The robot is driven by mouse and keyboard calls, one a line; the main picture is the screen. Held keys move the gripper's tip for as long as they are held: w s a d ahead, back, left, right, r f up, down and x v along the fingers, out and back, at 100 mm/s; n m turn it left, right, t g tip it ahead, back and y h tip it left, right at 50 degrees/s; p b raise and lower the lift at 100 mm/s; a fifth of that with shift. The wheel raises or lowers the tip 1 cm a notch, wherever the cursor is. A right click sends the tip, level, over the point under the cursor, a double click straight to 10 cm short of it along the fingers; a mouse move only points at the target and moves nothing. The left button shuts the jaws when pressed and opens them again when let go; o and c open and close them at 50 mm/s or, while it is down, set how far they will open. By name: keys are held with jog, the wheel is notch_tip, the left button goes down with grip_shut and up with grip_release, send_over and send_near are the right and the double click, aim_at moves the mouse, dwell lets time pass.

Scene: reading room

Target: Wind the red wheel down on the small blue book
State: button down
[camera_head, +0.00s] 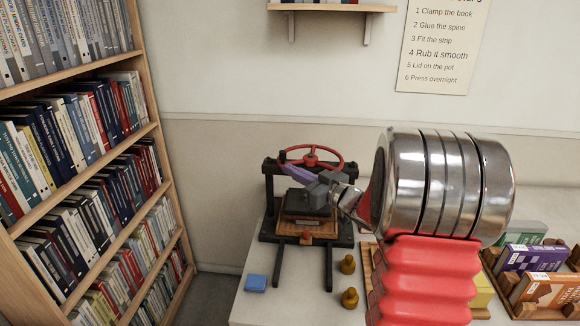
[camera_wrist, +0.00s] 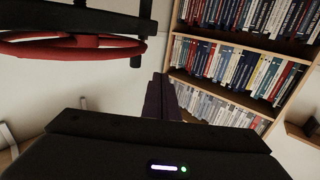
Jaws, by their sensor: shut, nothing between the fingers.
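The red wheel (camera_head: 311,150) sits on top of a black press (camera_head: 268,185) on the table. It also shows at the upper left of the wrist view (camera_wrist: 70,48). My gripper (camera_head: 290,170) is shut and empty, its purple fingers just below the wheel's left rim in the head view. In the wrist view the fingers (camera_wrist: 160,95) stand apart from the rim, to its right. Under the wheel, a dark grey block lies above a tan board (camera_head: 303,222). I cannot make out a blue book in the press; my gripper hides part of it. A small flat blue thing (camera_head: 256,283) lies at the table's front left.
Books in wooden racks (camera_head: 540,290) are at the right. A tall bookcase (camera_head: 150,130) stands left of the table. My red and silver arm hides the table's middle.

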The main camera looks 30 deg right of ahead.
jog(key=s+a, duration=0.1)
jog(key=s, duration=0.6)
jog(key=shift+a, duration=0.15)
dwell(0.3)
